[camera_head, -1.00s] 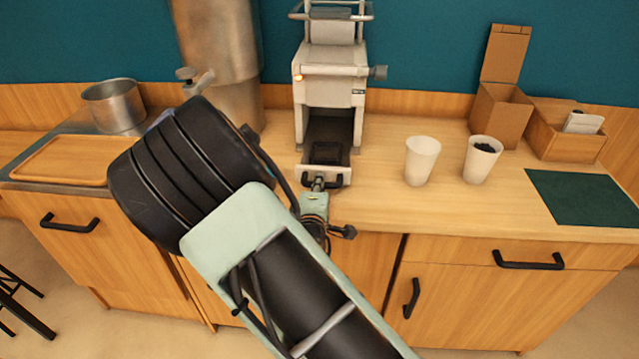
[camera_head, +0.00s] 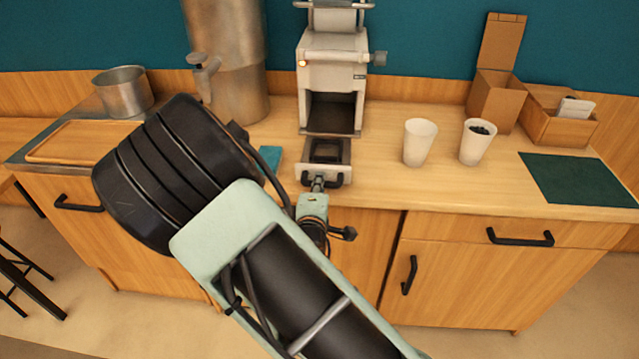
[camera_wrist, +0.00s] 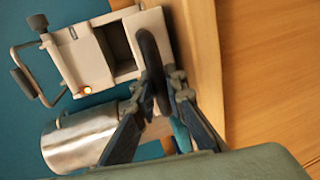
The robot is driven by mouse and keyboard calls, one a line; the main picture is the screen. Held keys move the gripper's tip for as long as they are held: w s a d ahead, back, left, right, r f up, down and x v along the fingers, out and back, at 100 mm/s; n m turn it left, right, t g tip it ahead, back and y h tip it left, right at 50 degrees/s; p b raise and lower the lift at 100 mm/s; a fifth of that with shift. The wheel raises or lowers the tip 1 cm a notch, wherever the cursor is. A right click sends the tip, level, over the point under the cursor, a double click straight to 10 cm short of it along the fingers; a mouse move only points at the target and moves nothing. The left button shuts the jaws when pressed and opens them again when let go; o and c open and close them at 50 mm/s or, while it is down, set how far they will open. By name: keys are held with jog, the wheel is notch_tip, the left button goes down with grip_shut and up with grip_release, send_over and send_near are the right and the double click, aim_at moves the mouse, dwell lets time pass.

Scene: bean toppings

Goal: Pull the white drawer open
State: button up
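The white drawer (camera_head: 341,175) sits at the base of the white machine (camera_head: 333,62) and sticks out toward me, its dark inner well showing. My gripper (camera_head: 318,182) is at the black handle (camera_head: 338,181) on the drawer's front. In the wrist view, the dark handle (camera_wrist: 149,55) runs between the two fingers of my gripper (camera_wrist: 160,90), which are closed around it. The fingers hide part of the drawer front there. The white machine (camera_wrist: 88,62) appears sideways behind them.
White cups (camera_head: 419,143) and (camera_head: 477,142) stand right of the machine, the farther holding dark contents. A metal cylinder (camera_head: 238,85) stands left. A teal item (camera_head: 270,158) lies near my arm. A cardboard box (camera_head: 492,100) and green mat (camera_head: 580,182) are farther right.

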jog(key=o, duration=0.4)
jog(key=shift+o, duration=0.2)
jog(key=v, duration=0.7)
jog(key=shift+s, duration=0.3)
jog(key=shift+r, duration=0.1)
